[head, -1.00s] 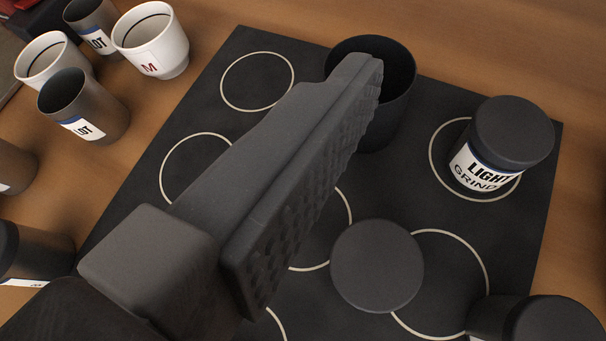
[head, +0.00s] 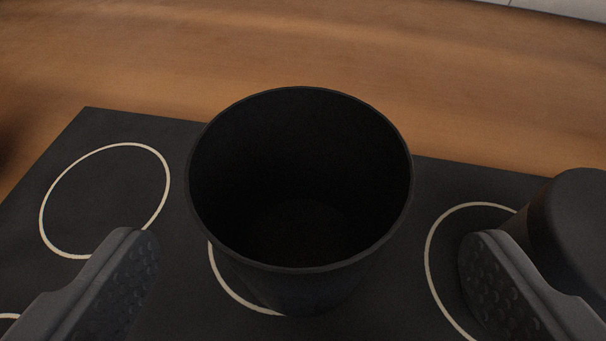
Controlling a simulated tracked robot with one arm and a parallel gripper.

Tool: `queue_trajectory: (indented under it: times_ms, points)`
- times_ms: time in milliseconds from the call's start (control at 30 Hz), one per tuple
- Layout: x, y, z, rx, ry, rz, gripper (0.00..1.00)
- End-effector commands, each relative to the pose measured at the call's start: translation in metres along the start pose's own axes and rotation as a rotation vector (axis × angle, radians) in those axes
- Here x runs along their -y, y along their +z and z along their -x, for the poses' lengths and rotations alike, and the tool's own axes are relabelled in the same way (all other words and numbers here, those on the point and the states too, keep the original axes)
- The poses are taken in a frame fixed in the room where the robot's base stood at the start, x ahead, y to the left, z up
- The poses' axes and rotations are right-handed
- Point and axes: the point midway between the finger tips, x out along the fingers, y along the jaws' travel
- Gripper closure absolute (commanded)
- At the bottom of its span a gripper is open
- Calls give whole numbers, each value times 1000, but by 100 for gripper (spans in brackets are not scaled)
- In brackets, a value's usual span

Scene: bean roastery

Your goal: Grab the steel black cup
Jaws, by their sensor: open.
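My gripper (head: 308,262) is open. One finger is at the lower left and the other at the lower right, with the cup between and a little ahead of them. Neither finger touches the cup as far as I can see. The cup's lower part is only partly visible.
An empty ring (head: 105,200) is at the left. The wood behind the cup is clear.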

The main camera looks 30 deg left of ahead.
Motion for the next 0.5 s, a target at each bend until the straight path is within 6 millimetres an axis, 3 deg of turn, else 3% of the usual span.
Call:
queue_trajectory:
  times_ms: [267,500]
  points:
    - [1,-1,-16,0,0,0,11]
    - [1,-3,-47,4,1,-2,11]
